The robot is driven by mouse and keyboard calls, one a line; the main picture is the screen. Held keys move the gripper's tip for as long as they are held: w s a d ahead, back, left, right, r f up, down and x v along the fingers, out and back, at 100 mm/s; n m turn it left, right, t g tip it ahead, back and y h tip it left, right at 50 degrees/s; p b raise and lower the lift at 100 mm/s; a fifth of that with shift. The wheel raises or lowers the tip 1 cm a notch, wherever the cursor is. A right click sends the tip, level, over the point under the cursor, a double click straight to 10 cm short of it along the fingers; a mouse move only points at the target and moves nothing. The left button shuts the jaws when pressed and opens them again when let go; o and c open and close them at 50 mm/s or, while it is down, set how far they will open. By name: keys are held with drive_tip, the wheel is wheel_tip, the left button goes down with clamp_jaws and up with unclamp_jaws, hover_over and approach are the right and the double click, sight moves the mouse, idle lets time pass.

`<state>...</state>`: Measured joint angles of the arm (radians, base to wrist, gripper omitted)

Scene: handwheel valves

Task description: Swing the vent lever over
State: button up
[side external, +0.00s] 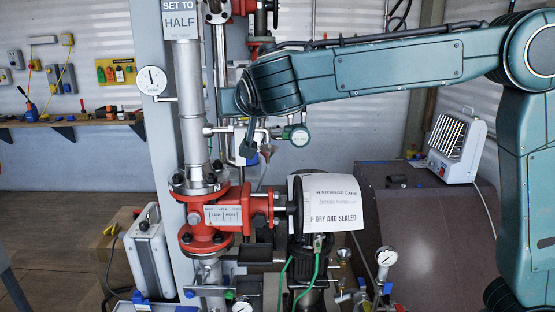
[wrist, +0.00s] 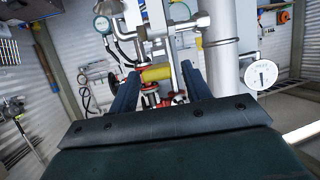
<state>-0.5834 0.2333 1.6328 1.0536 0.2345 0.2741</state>
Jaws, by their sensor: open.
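The vent lever appears to be the yellow-sleeved handle (wrist: 156,73) in the wrist view. It lies roughly crosswise between the two dark blue fingers of my gripper (wrist: 160,78), near their tips. The fingers are spread, with the lever seen in the gap. I cannot tell whether either finger touches it. In the side view my gripper (side external: 249,146) points down beside a thin silver branch pipe (side external: 225,129) on the upright pipe. The lever is not clearly visible there, probably hidden by the gripper.
A red valve (side external: 215,215) with a dark handwheel (side external: 296,207) stands below my gripper. A small gauge (side external: 300,136) sits right of the gripper, and a larger dial (side external: 152,80) left of the thick pipe (side external: 193,110).

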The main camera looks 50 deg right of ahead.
drive_tip(key=shift+r, duration=2.9)
drive_tip(key=shift+a, duration=0.1)
drive_tip(key=v, duration=1.2)
